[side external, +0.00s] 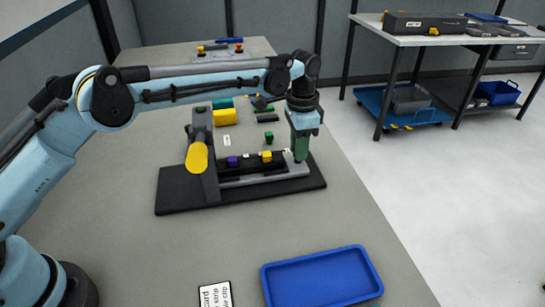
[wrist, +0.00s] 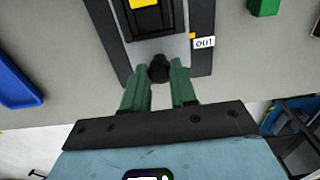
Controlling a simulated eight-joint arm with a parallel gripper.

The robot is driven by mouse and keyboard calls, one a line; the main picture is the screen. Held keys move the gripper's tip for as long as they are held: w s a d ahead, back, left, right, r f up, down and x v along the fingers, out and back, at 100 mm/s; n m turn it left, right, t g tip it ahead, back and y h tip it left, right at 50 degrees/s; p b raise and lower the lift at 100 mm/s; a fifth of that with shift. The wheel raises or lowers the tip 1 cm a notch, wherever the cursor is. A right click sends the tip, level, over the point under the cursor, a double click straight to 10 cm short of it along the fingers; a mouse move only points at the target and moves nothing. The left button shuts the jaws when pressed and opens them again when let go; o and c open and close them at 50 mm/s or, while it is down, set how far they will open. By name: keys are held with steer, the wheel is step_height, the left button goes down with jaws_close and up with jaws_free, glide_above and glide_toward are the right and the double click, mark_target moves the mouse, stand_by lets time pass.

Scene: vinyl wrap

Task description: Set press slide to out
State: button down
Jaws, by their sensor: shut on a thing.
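The press stands on a black base (side external: 240,195) on the table, with a yellow-ended lever (side external: 198,158) at its left. Its grey slide (side external: 262,180) runs to the right and carries a black piece with a yellow block on it (side external: 266,156). In the wrist view the slide (wrist: 160,47) ends in a round black knob (wrist: 159,69). My gripper (side external: 301,155) points down at the slide's right end. In the wrist view its green fingers (wrist: 159,75) are shut on the knob, one on each side. An "OUT" label (wrist: 204,43) with a yellow mark sits beside the slide.
A blue tray (side external: 320,278) and a printed card (side external: 215,294) lie at the table's front. Green, yellow and black blocks (side external: 225,117) lie behind the press. A purple block (side external: 232,161) is near the lever. The table right of the base is clear.

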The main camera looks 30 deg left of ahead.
steer(key=shift+w+d, duration=0.7)
steer(key=shift+d, duration=0.15)
steer(key=c, duration=0.9)
jaws_free()
steer(key=shift+r, duration=0.3)
steer(key=s+d+r, duration=0.2)
steer(key=s+r, duration=0.1)
steer(key=s+d+r, duration=0.3)
steer(key=r, duration=0.1)
steer(key=s+d+r, duration=0.2)
steer(key=r, duration=0.1)
steer(key=shift+s+d+r, duration=0.2)
steer(key=shift+s, duration=0.2)
